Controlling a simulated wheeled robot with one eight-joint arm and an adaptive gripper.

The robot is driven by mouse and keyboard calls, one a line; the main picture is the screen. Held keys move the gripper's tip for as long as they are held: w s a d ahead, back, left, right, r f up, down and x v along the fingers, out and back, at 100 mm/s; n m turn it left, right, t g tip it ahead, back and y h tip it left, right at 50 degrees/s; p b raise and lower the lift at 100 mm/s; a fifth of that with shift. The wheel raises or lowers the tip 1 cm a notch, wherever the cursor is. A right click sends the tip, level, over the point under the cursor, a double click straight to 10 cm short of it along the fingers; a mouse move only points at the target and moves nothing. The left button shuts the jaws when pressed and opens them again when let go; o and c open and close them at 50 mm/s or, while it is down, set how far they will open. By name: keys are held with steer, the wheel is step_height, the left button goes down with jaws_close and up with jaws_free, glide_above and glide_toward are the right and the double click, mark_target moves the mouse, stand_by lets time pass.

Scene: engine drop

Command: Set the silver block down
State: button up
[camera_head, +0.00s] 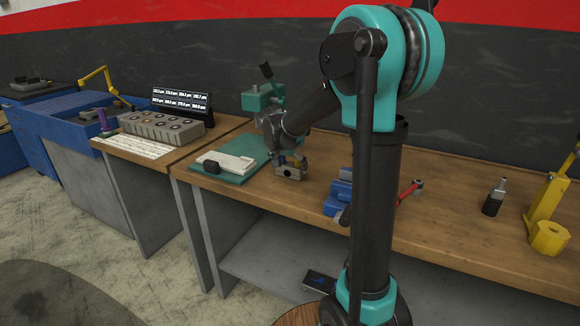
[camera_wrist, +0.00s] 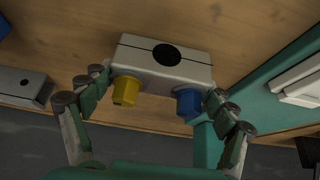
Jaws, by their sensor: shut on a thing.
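The silver block (camera_wrist: 165,62) has a round dark hole in its face and a yellow knob and a blue knob on its near side. In the wrist view my gripper (camera_wrist: 160,86) has one finger at each end of the block and is shut on it. In the head view the silver block (camera_head: 290,172) is at the wooden bench top (camera_head: 440,185), just right of the green mat, with my gripper (camera_head: 288,160) over it. I cannot tell whether its underside touches the wood.
The green mat (camera_head: 223,177) bears a white flat part (camera_head: 226,162). A blue vise (camera_head: 338,197) stands right of the block, with a red-handled tool (camera_head: 409,190) beyond it. A grey block-shaped part (camera_wrist: 22,87) shows at the wrist view's left. Bare wood lies around the block.

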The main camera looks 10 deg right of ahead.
steer(key=o, duration=1.7)
steer(key=shift+f, duration=0.1)
steer(key=v, duration=1.2)
